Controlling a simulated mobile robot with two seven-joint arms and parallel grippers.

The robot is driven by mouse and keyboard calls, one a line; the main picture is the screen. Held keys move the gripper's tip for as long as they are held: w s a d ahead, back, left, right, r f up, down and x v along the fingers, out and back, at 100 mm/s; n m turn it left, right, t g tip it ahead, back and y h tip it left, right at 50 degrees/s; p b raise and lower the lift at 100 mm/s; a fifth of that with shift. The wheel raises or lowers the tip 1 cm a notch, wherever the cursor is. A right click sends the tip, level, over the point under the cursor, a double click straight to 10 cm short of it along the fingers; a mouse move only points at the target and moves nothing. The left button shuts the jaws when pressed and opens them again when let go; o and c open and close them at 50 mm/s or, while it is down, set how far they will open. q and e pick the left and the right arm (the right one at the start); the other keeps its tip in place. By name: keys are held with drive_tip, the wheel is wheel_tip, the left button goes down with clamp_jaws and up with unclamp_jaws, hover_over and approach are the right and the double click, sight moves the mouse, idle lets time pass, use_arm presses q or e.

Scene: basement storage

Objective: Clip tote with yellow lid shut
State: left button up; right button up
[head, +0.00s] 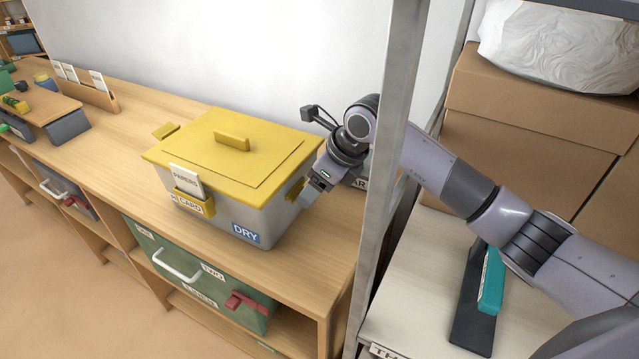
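The grey tote (225,213) stands on the wooden bench with its yellow lid (200,153) on top. The lid has a yellow handle (232,141) in its middle. A yellow clip (166,130) sticks outward at the tote's left end. Another yellow clip (295,190) shows at the right end, partly beside my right gripper. My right gripper (316,188) points down at the tote's right end, close to that clip; I cannot tell whether it touches. Its fingers are too small to read as open or shut. My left gripper is out of view.
A grey metal shelf post (388,150) stands in front of my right arm. Cardboard boxes (520,110) and a teal-handled tool (491,282) are on the right shelf. A green drawer (180,265) lies below the tote.

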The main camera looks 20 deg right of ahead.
drive_tip(key=shift+w+a+r+g+h, duration=0.25)
drive_tip(key=shift+r+g+h, duration=0.15)
drive_tip(key=shift+g+h, duration=0.2)
drive_tip(key=shift+w+a+r+g+h, duration=0.2)
drive_tip(key=shift+r+g+h, duration=0.15)
drive_tip(key=shift+g+h, duration=0.25)
drive_tip(key=o, duration=0.7)
drive_tip(key=shift+s+d+r+b, duration=0.15)
drive_tip(key=shift+r+b, duration=0.05)
drive_tip(key=shift+r, duration=1)
drive_tip(key=shift+s+d+r+b, duration=0.1)
drive_tip(key=shift+r+b, duration=0.15)
drive_tip(key=shift+r, duration=0.9)
drive_tip(key=shift+s+d+r+b, duration=0.15)
drive_tip(key=shift+r+b, duration=0.05)
drive_tip(key=shift+r, duration=1)
drive_tip(key=shift+c, duration=0.2)
